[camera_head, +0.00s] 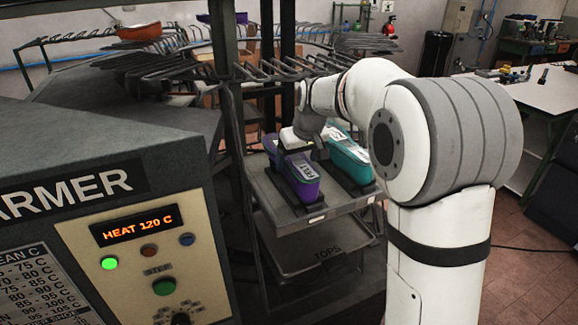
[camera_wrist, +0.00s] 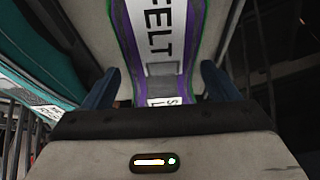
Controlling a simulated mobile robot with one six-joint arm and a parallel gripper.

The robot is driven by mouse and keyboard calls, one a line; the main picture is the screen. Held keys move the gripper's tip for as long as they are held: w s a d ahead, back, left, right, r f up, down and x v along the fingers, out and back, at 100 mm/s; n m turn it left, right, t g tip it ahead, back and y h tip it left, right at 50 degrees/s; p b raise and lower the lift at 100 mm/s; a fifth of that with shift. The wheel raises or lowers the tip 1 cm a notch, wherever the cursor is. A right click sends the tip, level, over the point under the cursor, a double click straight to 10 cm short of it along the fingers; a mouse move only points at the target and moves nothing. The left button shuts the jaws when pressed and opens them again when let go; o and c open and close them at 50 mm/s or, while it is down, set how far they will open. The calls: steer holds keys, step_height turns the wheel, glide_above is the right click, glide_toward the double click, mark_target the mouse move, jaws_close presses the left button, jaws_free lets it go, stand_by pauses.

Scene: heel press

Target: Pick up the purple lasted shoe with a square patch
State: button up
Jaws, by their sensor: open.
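The purple lasted shoe (camera_head: 303,186) lies on the grey shelf with its toe toward the camera; my gripper covers part of it in the head view. In the wrist view the purple shoe (camera_wrist: 197,45) shows a white band lettered "FELT" and a grey square patch (camera_wrist: 163,68). My gripper (camera_wrist: 161,88) is open, with one dark blue finger on each side of the shoe. In the head view my gripper (camera_head: 297,140) is low over the shoe's rear part. I cannot tell whether the fingers touch it.
A teal shoe (camera_head: 347,158) lies close to the right on the same shelf (camera_head: 325,207); it also shows in the wrist view (camera_wrist: 38,45). A rack of metal bars (camera_head: 270,70) stands behind. The warmer machine (camera_head: 130,200) fills the left. An orange shoe (camera_head: 140,31) sits far back.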

steer(key=x, duration=0.1)
steer(key=p+x, duration=0.1)
steer(key=x, duration=0.3)
steer(key=shift+a+p, duration=0.25)
steer(key=shift+p, duration=0.05)
steer(key=shift+s, duration=0.1)
steer(key=shift+c, duration=0.3)
steer(key=shift+r, duration=0.1)
steer(key=c, duration=1.5)
